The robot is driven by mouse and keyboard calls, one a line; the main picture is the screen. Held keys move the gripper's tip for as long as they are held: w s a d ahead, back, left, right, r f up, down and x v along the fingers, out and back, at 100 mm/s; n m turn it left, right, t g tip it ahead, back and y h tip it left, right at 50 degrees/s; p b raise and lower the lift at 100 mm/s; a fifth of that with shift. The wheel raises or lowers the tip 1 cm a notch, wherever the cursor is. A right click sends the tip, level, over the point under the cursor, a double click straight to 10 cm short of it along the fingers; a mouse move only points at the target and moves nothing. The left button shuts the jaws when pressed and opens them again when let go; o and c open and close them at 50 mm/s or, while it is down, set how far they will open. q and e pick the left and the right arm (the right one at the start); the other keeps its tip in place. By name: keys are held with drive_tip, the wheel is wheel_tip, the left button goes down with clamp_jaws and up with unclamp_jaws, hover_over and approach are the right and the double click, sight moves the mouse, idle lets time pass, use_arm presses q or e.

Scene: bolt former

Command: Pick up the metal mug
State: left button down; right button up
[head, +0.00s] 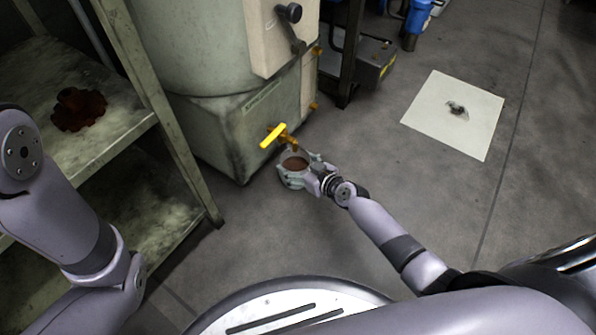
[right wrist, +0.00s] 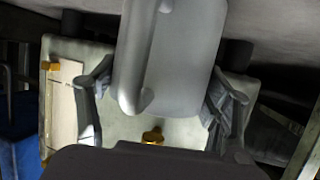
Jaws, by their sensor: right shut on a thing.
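The metal mug (head: 296,163) is in the middle of the head view, beside the machine's yellow-handled tap, with a brown inside showing through its open top. My right gripper (head: 300,172) is shut around the mug, with a finger on either side. In the right wrist view the mug (right wrist: 185,65) is a large grey cylinder with its curved handle toward the camera. The gripper fingers (right wrist: 158,112) flank it there. My left gripper is out of view; only part of the left arm shows in the head view.
The yellow tap (head: 276,135) sticks out from the pale green machine (head: 235,125) close to the mug. A metal shelf (head: 120,140) with a rusty valve wheel (head: 78,108) stands at left. A white sheet (head: 455,135) lies on the floor at right. Open floor lies around it.

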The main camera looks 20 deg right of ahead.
drive_tip(key=c, duration=0.4)
drive_tip(key=shift+r, duration=0.2)
